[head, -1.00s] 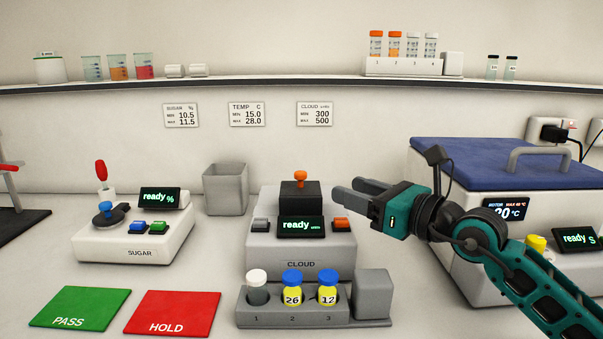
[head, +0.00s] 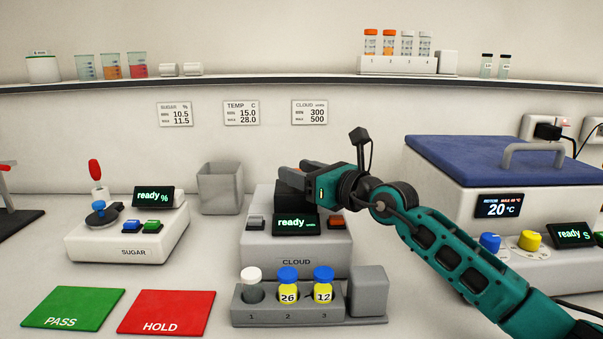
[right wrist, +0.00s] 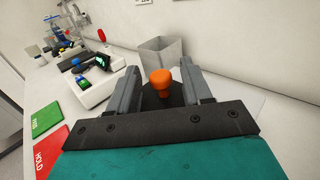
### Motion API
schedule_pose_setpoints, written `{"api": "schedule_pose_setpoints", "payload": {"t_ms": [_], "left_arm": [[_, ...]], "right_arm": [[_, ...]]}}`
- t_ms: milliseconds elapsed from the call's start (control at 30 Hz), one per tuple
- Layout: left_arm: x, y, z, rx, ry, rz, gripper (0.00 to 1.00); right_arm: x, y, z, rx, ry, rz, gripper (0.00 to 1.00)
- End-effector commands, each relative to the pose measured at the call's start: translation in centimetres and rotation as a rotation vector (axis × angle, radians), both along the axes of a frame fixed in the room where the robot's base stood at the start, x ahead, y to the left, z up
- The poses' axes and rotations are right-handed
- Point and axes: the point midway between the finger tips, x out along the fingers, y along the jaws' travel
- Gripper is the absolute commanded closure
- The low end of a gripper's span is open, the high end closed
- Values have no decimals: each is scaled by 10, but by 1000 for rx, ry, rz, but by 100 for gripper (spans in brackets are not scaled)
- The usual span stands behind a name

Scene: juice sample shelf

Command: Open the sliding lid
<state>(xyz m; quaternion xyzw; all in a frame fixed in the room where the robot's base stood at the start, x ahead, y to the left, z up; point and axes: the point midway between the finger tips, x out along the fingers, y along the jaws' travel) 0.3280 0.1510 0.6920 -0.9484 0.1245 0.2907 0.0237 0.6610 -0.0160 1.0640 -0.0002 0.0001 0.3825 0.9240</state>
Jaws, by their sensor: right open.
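The cloud meter (head: 297,262) is a grey box with a lit "ready" screen, in the middle of the counter. A black block (head: 288,199) on its top is partly hidden behind my right gripper (head: 290,173). The right wrist view shows the block's orange knob (right wrist: 161,83), upright between my two grey fingers; the head view hides the knob. My right gripper is open, with a finger on each side of the knob, and I see gaps beside it. My left gripper is not in view.
A rack (head: 305,317) with several capped vials stands in front of the meter. A grey bin (head: 221,188) stands behind left. The sugar meter (head: 125,245) is left. A bath with a blue handled lid (head: 470,160) is right. A shelf (head: 230,84) runs above.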

Motion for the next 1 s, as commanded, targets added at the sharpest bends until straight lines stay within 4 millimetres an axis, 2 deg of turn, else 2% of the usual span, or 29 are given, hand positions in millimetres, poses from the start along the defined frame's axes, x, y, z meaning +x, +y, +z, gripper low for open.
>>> {"api": "schedule_pose_setpoints", "payload": {"t_ms": [67,600,1000], "left_arm": [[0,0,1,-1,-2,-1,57],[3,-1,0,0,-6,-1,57],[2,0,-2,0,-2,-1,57]], "right_arm": [[0,0,0,0,0,0,51],[0,0,0,0,0,0,100],[1,1,-1,1,1,0,100]]}}
